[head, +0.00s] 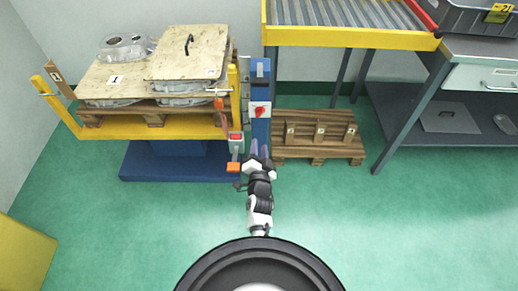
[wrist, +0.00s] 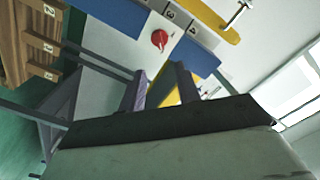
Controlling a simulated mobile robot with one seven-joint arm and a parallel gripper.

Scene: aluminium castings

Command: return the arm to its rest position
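My arm (head: 260,200) reaches forward from my base, away from me, toward a blue post (head: 260,72). My gripper (head: 260,148) is at its end, just below the white panel with a red rotary switch (head: 259,110). In the wrist view my gripper (wrist: 160,88) has its two purple-grey fingers apart with nothing between them. The red switch (wrist: 159,39) on its white plate shows beyond the fingertips. The gap between fingers and post cannot be judged exactly.
Left of the post, a yellow-framed blue lift (head: 165,165) carries a pallet with boards (head: 190,50) and castings (head: 127,46). A low pallet (head: 318,150) with numbered wooden blocks stands right. A grey workbench (head: 465,70) and a roller conveyor (head: 345,14) are further right. Green floor nearby is clear.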

